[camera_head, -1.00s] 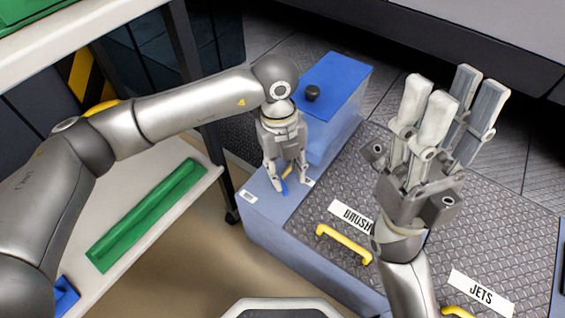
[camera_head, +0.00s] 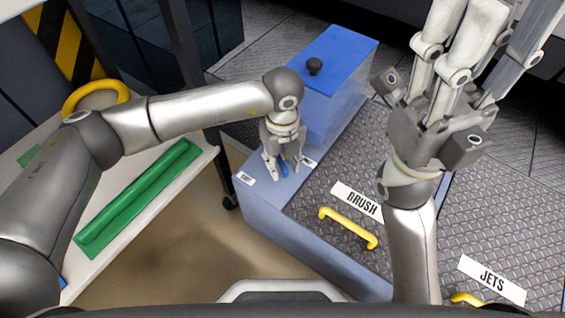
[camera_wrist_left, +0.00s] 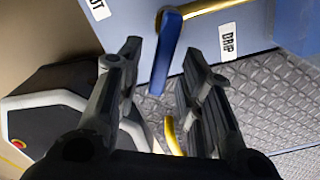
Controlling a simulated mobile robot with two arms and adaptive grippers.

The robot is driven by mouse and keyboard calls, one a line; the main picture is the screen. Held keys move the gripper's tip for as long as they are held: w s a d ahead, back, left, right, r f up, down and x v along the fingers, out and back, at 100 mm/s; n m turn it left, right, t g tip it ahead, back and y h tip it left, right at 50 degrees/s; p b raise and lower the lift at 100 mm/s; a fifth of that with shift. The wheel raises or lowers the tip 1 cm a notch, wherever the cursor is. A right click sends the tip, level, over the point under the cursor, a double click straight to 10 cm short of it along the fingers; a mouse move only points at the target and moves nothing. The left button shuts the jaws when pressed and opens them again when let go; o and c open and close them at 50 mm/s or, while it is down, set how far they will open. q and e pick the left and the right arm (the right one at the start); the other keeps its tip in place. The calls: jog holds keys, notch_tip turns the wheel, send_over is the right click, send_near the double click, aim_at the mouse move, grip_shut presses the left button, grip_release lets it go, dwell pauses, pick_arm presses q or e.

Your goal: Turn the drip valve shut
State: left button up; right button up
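The drip valve's blue lever (camera_wrist_left: 165,55) sits on a brass pipe (camera_wrist_left: 215,5) in the left wrist view, by the DRIP label (camera_wrist_left: 228,41). Another label (camera_wrist_left: 98,8), cut off and ending in "UT", is to the left. My left gripper (camera_head: 283,168) points down over the blue box's ledge. In the left wrist view its fingers (camera_wrist_left: 162,50) are apart, with the lever between them in the picture; I cannot tell whether they touch it. In the head view the lever (camera_head: 284,169) shows as a small blue strip between the fingers. My right gripper (camera_head: 480,50) is raised, open and empty.
A clear blue tank (camera_head: 335,105) with a blue lid and black knob (camera_head: 314,66) stands just behind the left gripper. Yellow handles (camera_head: 348,229) lie by the BRUSH (camera_head: 356,201) and JETS (camera_head: 492,280) labels. A white table (camera_head: 195,165) with a green bar (camera_head: 135,200) is at left.

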pick_arm(q)
jog(key=shift+c, duration=0.4)
grip_shut()
jog(key=shift+a+m, duration=0.1)
jog(key=shift+m, duration=0.2)
jog(key=m, duration=0.1)
jog(key=a+m, duration=0.1)
jog(key=shift+s+m+p, duration=0.15)
jog(key=shift+m+p, duration=0.25)
jog(key=m, duration=0.2)
jog(key=shift+a+m, duration=0.3)
jog(key=shift+a, duration=0.1)
jog(key=m, duration=0.2)
jog(key=a+m, duration=0.1)
jog(key=m, duration=0.3)
jog(key=shift+w+a, duration=0.35)
jog(key=shift+a, duration=0.05)
